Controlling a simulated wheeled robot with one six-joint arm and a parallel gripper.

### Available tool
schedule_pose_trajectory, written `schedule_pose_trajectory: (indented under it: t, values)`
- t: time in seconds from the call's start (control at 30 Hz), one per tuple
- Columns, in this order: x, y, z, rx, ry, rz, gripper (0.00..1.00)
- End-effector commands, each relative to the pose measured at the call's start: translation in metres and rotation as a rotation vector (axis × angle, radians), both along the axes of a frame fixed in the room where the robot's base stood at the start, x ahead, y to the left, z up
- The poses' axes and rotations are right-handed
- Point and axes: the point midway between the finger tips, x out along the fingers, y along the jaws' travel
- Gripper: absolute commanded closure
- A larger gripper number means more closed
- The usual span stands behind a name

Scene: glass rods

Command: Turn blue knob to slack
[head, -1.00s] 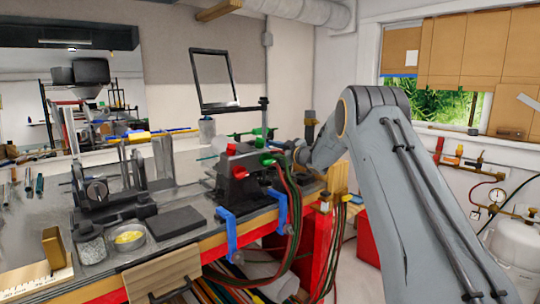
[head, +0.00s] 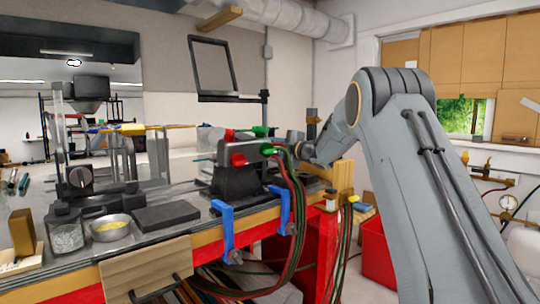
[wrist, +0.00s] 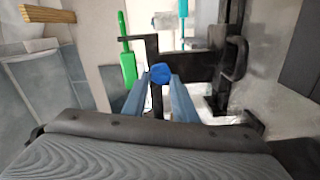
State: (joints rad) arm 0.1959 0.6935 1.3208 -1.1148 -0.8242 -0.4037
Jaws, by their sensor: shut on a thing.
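The blue knob (wrist: 160,74) shows in the wrist view as a small round blue cap on a dark post. My gripper (wrist: 161,88) has its two blue-grey fingers on either side of it and is shut on it. In the head view my gripper's end lies behind the black torch block (head: 236,178), so the fingers and the blue knob cannot be made out there. Which way the knob is turned cannot be told.
A green handle (wrist: 128,67) stands just left of my fingers, with a dark bracket (wrist: 232,60) to the right. In the head view, red knobs (head: 238,160), hoses (head: 297,205) and blue clamps (head: 228,232) crowd the bench edge. A red bin (head: 378,253) stands right of it.

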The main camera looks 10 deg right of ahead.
Motion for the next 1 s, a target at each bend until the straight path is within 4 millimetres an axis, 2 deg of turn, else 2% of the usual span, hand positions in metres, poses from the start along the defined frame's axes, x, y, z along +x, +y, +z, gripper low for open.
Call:
schedule_pose_trajectory:
  t: [0.4, 1.0]
  values:
    - [0.0003, 0.0000, -0.0025, -0.176, -0.100, -0.001, 0.97]
    - [-0.0001, -0.0001, -0.0013, -0.207, -0.118, 0.000, 0.97]
